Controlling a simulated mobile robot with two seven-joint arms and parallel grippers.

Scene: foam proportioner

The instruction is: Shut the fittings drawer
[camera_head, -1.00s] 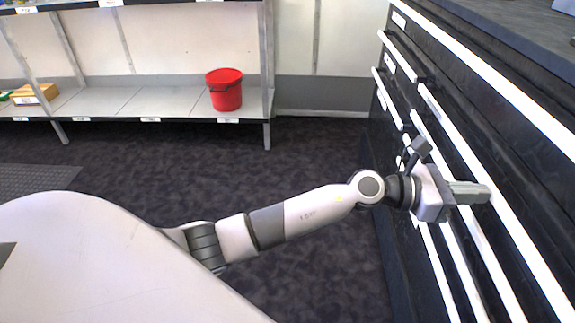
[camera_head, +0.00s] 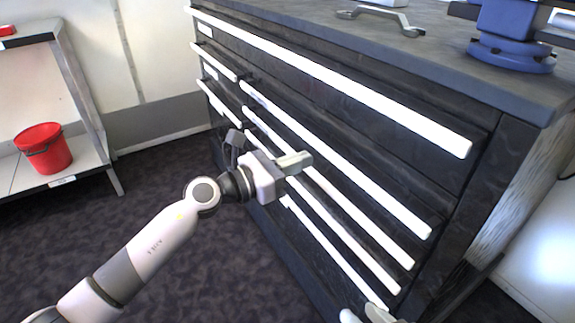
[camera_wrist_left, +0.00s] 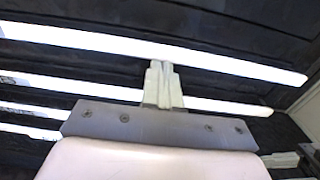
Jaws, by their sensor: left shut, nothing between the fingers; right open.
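A black drawer cabinet (camera_head: 340,120) with long white handle strips fills the right of the head view. I cannot tell which drawer is the fittings drawer, or how far any drawer stands out. My left gripper (camera_head: 306,158) is shut and empty, its fingers pointing at the drawer fronts around the second long handle (camera_head: 345,165). In the left wrist view its closed fingertips (camera_wrist_left: 160,65) overlap the upper white strip (camera_wrist_left: 215,60) from below; contact is unclear. My right gripper (camera_head: 364,315) shows only partly at the bottom edge, its fingers apart, near the lowest handle ends.
The worktop bears a wrench (camera_head: 380,16) and a blue vice-like device (camera_head: 512,42). A red bucket (camera_head: 43,148) stands on a grey shelf (camera_head: 88,158) at left. Dark carpet (camera_head: 150,165) between shelf and cabinet is clear.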

